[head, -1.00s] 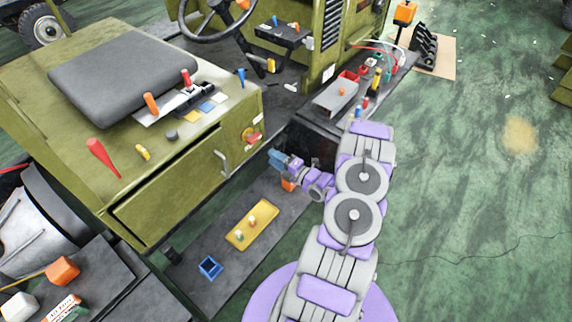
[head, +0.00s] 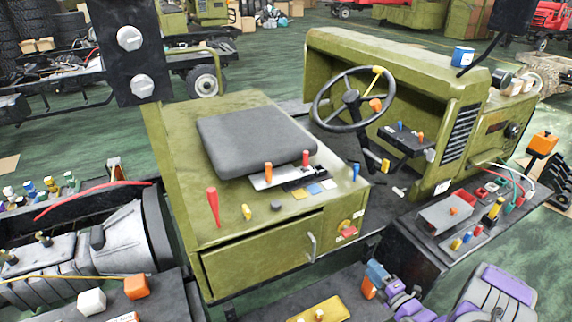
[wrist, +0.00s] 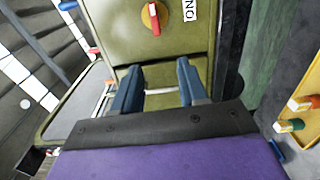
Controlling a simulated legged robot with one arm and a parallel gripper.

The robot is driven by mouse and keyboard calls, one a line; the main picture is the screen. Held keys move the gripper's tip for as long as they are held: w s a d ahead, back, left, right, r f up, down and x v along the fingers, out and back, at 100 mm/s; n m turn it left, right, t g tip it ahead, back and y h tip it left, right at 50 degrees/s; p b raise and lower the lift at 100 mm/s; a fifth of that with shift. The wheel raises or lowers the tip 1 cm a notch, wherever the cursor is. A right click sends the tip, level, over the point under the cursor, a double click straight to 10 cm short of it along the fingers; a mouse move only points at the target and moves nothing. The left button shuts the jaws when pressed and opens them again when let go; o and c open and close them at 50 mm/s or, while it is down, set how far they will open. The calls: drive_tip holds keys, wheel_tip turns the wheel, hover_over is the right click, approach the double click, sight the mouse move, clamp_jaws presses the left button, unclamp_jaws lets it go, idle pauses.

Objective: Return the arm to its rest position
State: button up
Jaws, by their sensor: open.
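My gripper (head: 372,274) has blue fingers and is at the lower right of the head view, just below and right of the red knob (head: 349,231) on the green cabinet. In the wrist view, my gripper (wrist: 158,88) is open, its two fingers apart and pointing at the green panel (wrist: 188,45). Nothing is clearly held between the fingers; a pale strip shows behind them. The red knob (wrist: 151,18) with an ON label is above the fingers.
The cabinet carries a grey seat (head: 252,138), several levers and a drawer handle (head: 312,247). A steering wheel (head: 350,98) stands behind. A yellow tray (head: 325,310) lies low in front. A dark side shelf with a grey box (head: 448,213) is to the right.

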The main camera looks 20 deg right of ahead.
drive_tip(key=w+d+r+m+g+h, duration=0.3)
drive_tip(key=w+r+m+g+h, duration=0.1)
drive_tip(key=w+r+g, duration=0.4)
drive_tip(key=s+a+r+m+g+h, duration=0.2)
drive_tip(key=s+a+r+m+g, duration=0.35)
drive_tip(key=a+r, duration=0.45)
drive_tip(key=s+a+r+m+g+y, duration=0.1)
drive_tip(key=s+a+r+m+g, duration=0.1)
drive_tip(key=s+a, duration=0.7)
drive_tip(key=s+a+r+m+g+y, duration=0.2)
drive_tip(key=s+a+r+m, duration=0.2)
drive_tip(key=s+a, duration=0.5)
drive_tip(key=s+a+r+m+g+y, duration=0.1)
drive_tip(key=s+a+r+m+g, duration=0.1)
drive_tip(key=s+a+r, duration=0.3)
drive_tip(key=s+a+m, duration=0.1)
drive_tip(key=s+a, duration=0.3)
drive_tip(key=a, duration=0.1)
drive_tip(key=shift+s, duration=0.2)
drive_tip(key=shift+m, duration=0.25)
